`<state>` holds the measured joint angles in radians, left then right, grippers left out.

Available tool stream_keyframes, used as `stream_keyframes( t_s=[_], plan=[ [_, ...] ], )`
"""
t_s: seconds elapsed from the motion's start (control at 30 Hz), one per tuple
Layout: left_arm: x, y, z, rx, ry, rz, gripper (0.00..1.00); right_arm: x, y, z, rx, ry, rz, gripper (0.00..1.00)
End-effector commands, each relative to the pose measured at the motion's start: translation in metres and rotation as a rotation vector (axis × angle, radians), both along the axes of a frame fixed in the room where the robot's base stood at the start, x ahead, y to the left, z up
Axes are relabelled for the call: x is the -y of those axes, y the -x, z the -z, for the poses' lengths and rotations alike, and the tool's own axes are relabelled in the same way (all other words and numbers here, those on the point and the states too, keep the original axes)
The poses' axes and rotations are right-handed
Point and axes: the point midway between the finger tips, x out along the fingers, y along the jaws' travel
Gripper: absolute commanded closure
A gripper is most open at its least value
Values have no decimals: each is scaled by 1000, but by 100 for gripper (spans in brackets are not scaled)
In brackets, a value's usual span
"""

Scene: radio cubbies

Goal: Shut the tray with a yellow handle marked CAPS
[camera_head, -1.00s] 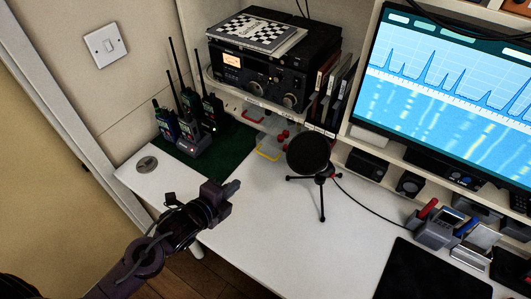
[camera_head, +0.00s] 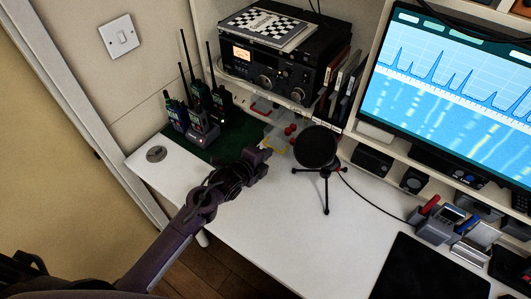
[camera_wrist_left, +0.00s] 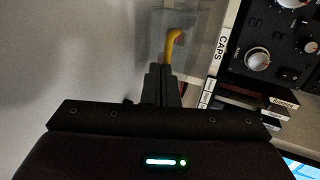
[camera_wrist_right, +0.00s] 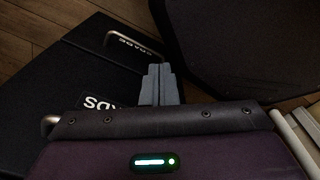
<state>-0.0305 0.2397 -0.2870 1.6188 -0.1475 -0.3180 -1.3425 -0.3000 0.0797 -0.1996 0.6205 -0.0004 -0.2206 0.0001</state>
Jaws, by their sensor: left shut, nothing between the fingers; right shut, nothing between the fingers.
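My right gripper (camera_wrist_right: 160,70) is shut and empty, away from the desk, above dark cases.
A microphone on a tripod (camera_head: 316,148) stands just right of the tray. Handheld radios (camera_head: 198,115) stand on a green mat at left. A black radio set (camera_head: 275,60) sits on the shelf above. The white desk front (camera_head: 270,220) is clear.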

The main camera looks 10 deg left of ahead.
Motion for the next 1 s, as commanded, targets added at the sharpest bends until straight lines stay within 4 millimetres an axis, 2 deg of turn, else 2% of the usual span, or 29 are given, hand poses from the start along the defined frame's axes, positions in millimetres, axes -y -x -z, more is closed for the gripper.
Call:
stream_keyframes(
  t_s=[0.27,0.37,0.73,0.83,1.0],
  plan=[
    [0,-1,0,0,0,0,100,0,0,1,0,0,0,100],
    [3,-8,2,2,0,1,100,0,0,6,0,0,0,100],
    [32,-81,5,5,-1,1,100,0,0,47,0,0,0,100],
    [38,-95,4,1,-1,0,100,0,0,54,0,0,0,100],
    [42,-104,2,-2,-1,0,100,0,0,57,1,0,0,100]
  ],
)
